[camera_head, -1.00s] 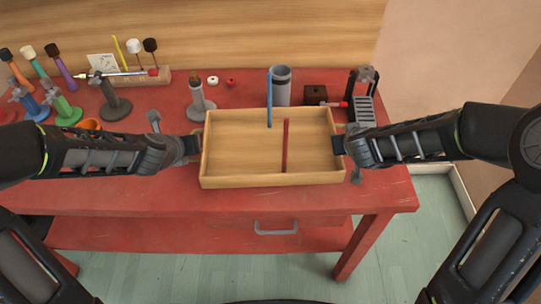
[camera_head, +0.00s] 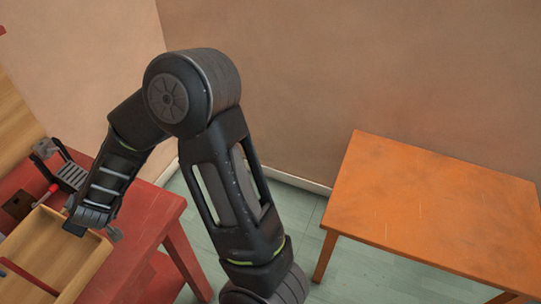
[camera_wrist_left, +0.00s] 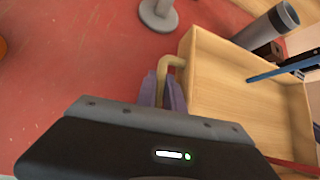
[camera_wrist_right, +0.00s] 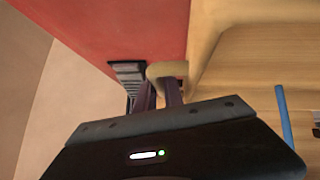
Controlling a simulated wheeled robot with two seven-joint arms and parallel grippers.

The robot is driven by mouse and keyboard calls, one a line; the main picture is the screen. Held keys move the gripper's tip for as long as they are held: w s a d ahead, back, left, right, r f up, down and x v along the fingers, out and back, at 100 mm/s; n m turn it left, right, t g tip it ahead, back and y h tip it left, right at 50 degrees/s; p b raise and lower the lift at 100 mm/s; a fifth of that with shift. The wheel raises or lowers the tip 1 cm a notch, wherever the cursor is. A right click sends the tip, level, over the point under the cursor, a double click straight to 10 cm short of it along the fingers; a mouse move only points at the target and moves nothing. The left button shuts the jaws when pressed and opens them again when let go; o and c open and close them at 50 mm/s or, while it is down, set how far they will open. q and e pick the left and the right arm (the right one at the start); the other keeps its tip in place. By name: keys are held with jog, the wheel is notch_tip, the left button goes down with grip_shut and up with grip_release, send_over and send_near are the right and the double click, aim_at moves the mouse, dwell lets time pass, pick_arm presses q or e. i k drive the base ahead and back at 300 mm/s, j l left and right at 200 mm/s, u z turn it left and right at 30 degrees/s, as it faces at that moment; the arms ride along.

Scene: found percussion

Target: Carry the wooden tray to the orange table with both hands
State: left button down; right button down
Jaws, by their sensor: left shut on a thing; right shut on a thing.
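The wooden tray (camera_head: 78,253) is cut off at the lower left of the head view, over the red table. A red stick (camera_head: 28,276) lies in it. A blue stick (camera_wrist_left: 285,68) shows in the left wrist view. My left gripper (camera_wrist_left: 163,86) is shut on the tray's handle at one end. My right gripper (camera_wrist_right: 160,90) is shut on the handle at the other end; it also shows in the head view (camera_head: 76,226). I cannot tell if the tray is lifted off the red table. The orange table (camera_head: 430,210) stands at the right with a bare top.
The red table (camera_head: 148,213) ends at the left of the head view. Green floor (camera_head: 300,225) lies open between the two tables. Walls close in behind. A grey rack (camera_head: 70,175) is near the tray, and a grey cylinder (camera_wrist_left: 272,22) stands beside it.

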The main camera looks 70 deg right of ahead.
aim_at(442, 197)
jog(key=z, duration=3.05)
jog(key=i+l, duration=0.25)
jog(key=l, duration=0.15)
jog(key=i+l, duration=0.25)
jog(key=l, duration=0.15)
jog(key=i+l, duration=0.25)
jog(key=l, duration=0.15)
jog(key=i+l, duration=0.25)
jog(key=l, duration=0.15)
